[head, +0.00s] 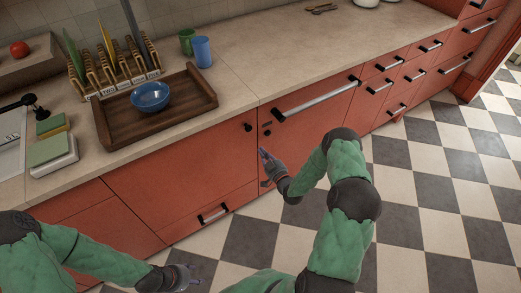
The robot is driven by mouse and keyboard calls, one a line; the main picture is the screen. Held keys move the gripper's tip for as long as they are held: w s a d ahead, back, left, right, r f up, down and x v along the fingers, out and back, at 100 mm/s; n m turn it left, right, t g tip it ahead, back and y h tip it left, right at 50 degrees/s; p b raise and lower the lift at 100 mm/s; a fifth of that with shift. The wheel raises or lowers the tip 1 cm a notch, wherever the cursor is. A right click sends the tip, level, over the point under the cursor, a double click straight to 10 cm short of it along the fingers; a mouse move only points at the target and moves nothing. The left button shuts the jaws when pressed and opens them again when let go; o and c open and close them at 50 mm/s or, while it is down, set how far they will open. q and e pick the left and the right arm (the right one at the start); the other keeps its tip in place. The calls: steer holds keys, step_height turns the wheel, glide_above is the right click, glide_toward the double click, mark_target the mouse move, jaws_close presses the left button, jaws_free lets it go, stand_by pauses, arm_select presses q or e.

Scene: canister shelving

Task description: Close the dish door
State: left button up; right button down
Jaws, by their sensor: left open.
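The red dish door (308,128), below a long silver bar handle (316,97), appears upright and flush with the cabinet fronts around it; its lower part is partly hidden by my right arm. A small dark knob (248,127) sits on the red panel to its left. My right gripper (264,157) is in front of the cabinet row, near the door's left edge; whether it touches the front, and how its fingers stand, is unclear. My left gripper (190,280) is open and empty, low at the bottom of the view, apart from the cabinets.
On the counter (235,73) stand a wooden tray (187,121) with a blue bowl (150,97), a plate rack (115,80), and green and blue cups (202,52). Sponges (52,150) lie by the sink. The checkered floor (440,190) at right is clear.

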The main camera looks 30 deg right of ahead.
steer(key=s+p, duration=0.2)
steer(key=s, duration=0.6)
steer(key=shift+d, duration=0.2)
steer(key=shift+f, duration=0.1)
steer(key=s+a+f+m+g+y, duration=0.1)
steer(key=s+a+f+g+y, duration=0.1)
steer(key=a+f+g, duration=0.45)
steer(key=s+a+f+g+y, duration=0.1)
steer(key=s+a+f+g, duration=0.15)
steer(key=a, duration=0.65)
steer(key=s+a+g, duration=0.4)
steer(key=s+a, duration=0.1)
steer(key=s, duration=0.3)
steer(key=s+a+r+m+g+y, duration=0.1)
steer(key=s+a+g, duration=0.3)
steer(key=s, duration=0.4)
steer(key=shift+s+a+r+g, duration=0.25)
steer(key=shift+a+g, duration=0.05)
steer(key=shift+a, duration=0.2)
